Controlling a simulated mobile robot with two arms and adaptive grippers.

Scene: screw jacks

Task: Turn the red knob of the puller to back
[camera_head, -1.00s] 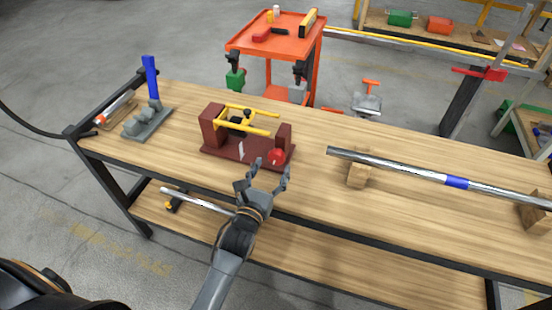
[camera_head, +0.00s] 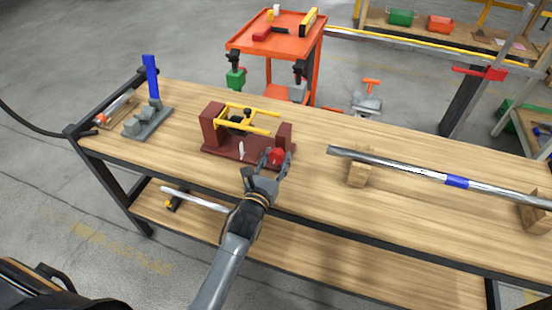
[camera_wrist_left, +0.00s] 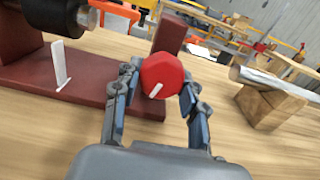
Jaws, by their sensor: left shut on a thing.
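The puller (camera_head: 222,140) is a dark red frame with yellow bars, standing on the wooden bench. Its red knob (camera_head: 276,157) is at the front right end; in the left wrist view the red knob (camera_wrist_left: 162,75) is faceted with a white mark slanting on its face. A white upright pointer (camera_wrist_left: 61,64) stands on the red base to the left of the knob. My left gripper (camera_head: 275,160) is at the knob, and in the left wrist view its fingers (camera_wrist_left: 160,88) are shut on the knob from both sides. My right gripper is not in view.
A long metal bar (camera_head: 400,170) with a blue band lies on wooden blocks (camera_head: 358,175) to the right. A grey fixture with a blue handle (camera_head: 151,78) is at the left. An orange cart (camera_head: 260,48) stands behind the bench. The bench between puller and bar is clear.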

